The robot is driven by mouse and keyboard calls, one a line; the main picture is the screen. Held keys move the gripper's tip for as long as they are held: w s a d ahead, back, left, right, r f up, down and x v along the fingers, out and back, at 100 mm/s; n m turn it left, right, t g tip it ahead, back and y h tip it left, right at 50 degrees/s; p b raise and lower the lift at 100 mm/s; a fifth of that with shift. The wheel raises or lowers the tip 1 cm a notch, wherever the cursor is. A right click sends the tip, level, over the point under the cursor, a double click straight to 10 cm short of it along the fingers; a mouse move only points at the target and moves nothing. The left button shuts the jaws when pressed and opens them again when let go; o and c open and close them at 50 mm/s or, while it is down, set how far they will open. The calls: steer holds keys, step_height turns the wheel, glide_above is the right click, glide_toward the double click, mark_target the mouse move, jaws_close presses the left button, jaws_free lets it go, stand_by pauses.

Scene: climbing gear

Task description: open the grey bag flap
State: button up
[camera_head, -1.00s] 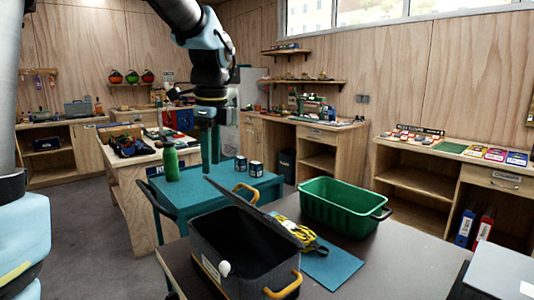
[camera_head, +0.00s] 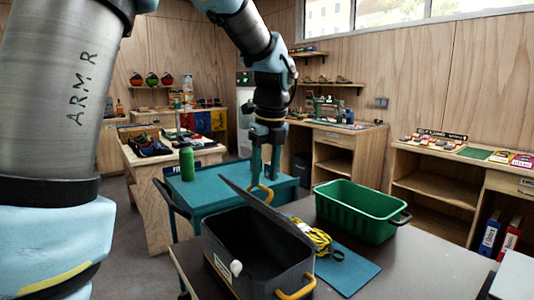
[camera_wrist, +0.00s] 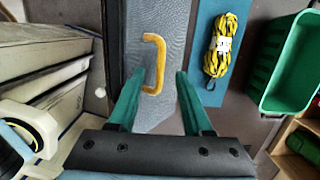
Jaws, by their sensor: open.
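The grey bag (camera_head: 228,236) stands on the dark tabletop, with a yellow handle (camera_head: 296,288) at its near end. Its grey flap (camera_head: 266,211) is raised at a slant, and the bag's dark inside shows. Another yellow handle (camera_head: 262,192) is at the far end; in the wrist view this yellow handle (camera_wrist: 158,62) lies over the grey flap (camera_wrist: 174,30). My gripper (camera_head: 265,172) is open and empty above the far end of the bag. In the wrist view my gripper (camera_wrist: 157,78) has its fingers on either side of the handle's lower part. I cannot tell whether they touch anything.
A yellow rope bundle (camera_head: 312,236) lies on a blue mat (camera_head: 347,272) right of the bag. A green crate (camera_head: 355,213) stands beyond it. A teal table (camera_head: 225,188) with a green bottle (camera_head: 187,162) is behind.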

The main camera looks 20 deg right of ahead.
steer(key=shift+w+a+f, duration=0.1)
steer(key=shift+w+f, duration=0.05)
steer(key=shift+f, duration=0.8)
jaws_close()
